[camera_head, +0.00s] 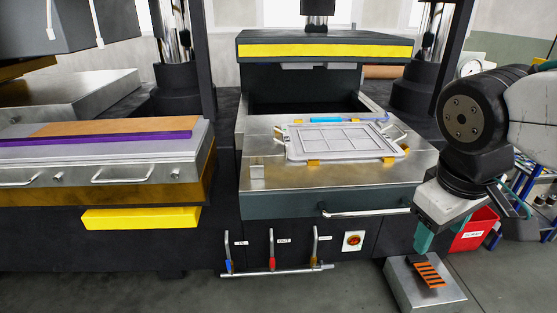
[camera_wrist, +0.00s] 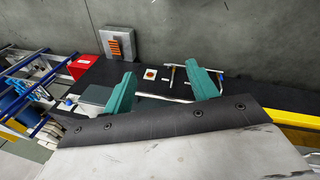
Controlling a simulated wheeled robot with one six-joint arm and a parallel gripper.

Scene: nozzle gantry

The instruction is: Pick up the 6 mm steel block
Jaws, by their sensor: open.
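A small upright steel block (camera_head: 257,171) stands at the front left of the press's metal table (camera_head: 330,179). It looks like the 6 mm block, though I can read no size on it. My gripper (camera_head: 424,238) is at the right in the head view, in front of the press and well to the right of the block. In the wrist view, the two teal fingers of my gripper (camera_wrist: 165,82) are spread apart with nothing between them. I cannot make out the block in the wrist view.
A framed plate (camera_head: 340,142) with a blue-handled tool (camera_head: 340,119) lies on the table behind the block. A bar handle (camera_head: 365,212) and levers (camera_head: 271,248) stick out in front. A metal box (camera_head: 410,289) and a red bin (camera_head: 474,230) stand at the lower right.

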